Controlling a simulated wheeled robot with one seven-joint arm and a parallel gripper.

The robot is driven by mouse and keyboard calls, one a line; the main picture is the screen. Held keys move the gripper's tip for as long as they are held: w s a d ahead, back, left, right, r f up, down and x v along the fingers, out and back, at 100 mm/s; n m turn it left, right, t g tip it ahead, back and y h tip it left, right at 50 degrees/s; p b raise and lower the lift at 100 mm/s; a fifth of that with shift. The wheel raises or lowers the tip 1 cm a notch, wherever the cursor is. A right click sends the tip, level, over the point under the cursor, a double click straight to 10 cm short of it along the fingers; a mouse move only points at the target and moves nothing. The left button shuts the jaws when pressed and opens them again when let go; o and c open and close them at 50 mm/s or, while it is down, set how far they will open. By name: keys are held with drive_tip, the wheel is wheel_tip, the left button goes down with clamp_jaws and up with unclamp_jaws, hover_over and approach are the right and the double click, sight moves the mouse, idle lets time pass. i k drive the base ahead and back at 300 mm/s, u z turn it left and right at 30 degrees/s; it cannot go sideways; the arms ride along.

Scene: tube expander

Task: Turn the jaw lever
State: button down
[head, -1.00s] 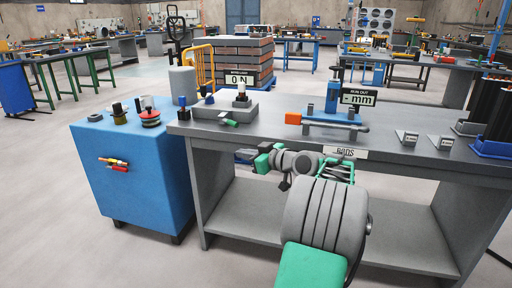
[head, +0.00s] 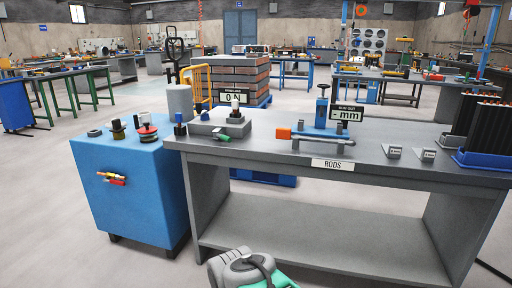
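No part is labelled as the jaw lever. A small green-ended lever or handle (head: 221,136) sticks out at the front of a grey box (head: 205,125) on the left end of the grey bench; this may be it, but I cannot tell for sure. A black-topped post stands on that box below a "0 N" display (head: 234,98). Only a grey and green part of my arm shows at the bottom edge; my gripper is out of view.
The grey bench (head: 400,179) carries a "RODS" label (head: 332,164), two small tagged blocks and a blue-based rack (head: 485,160). A blue cabinet (head: 143,185) with small tools stands at the left. The floor in front is clear.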

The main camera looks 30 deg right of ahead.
sight(223, 137)
drive_tip(key=z, duration=0.35)
drive_tip(key=i, duration=0.85)
drive_tip(key=u, duration=1.45)
drive_tip(key=i, duration=0.5)
drive_tip(key=u, duration=0.55)
